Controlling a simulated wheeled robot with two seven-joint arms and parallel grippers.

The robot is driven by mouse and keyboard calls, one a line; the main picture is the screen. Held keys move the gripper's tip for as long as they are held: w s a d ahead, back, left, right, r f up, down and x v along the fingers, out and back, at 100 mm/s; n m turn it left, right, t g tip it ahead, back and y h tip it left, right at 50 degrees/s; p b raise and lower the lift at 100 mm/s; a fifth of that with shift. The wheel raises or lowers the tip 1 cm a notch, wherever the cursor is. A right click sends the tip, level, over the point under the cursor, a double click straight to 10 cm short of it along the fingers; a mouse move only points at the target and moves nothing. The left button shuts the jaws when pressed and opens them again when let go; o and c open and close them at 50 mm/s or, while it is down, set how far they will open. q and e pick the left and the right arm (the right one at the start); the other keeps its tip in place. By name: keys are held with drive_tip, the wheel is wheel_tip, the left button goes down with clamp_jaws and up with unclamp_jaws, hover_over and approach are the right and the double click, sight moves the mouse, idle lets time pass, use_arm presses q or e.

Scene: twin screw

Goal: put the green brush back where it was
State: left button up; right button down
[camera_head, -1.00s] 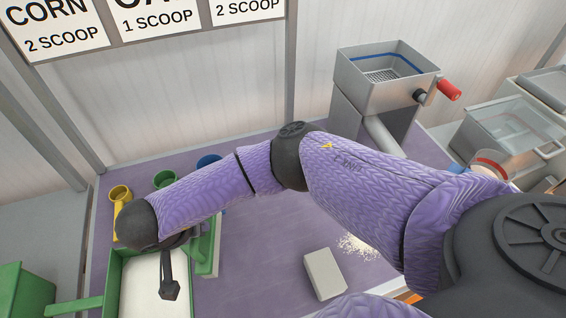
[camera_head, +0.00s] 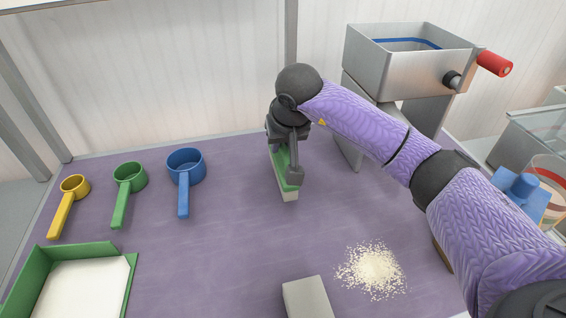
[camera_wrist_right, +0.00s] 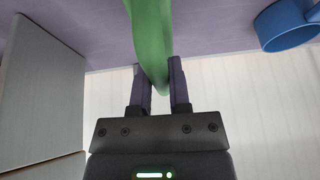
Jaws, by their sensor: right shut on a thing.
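The green brush (camera_head: 289,188), with a green back and pale bristles underneath, is in my right gripper (camera_head: 285,165) at the back middle of the purple table. The gripper and wrist cover the brush's far part in the head view. Its bristles look close to the table top, but I cannot tell whether they touch it. In the right wrist view, the two dark fingers of my right gripper (camera_wrist_right: 161,78) are shut on the green handle (camera_wrist_right: 150,40). My left gripper is not in view.
Yellow (camera_head: 70,192), green (camera_head: 128,180) and blue (camera_head: 185,168) scoops stand left. A green tray (camera_head: 130,285) of white material is front left. A metal hopper (camera_head: 405,72) stands back right. Spilled grains (camera_head: 371,270) lie beside a grey block (camera_head: 308,298). The table between is clear.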

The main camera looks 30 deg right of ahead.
wheel_tip(320, 180, down, 3)
drive_tip(key=shift+r+b, duration=0.1)
drive_tip(key=shift+b, duration=0.25)
drive_tip(key=shift+r, duration=0.1)
drive_tip(key=c, duration=0.6)
unclamp_jaws()
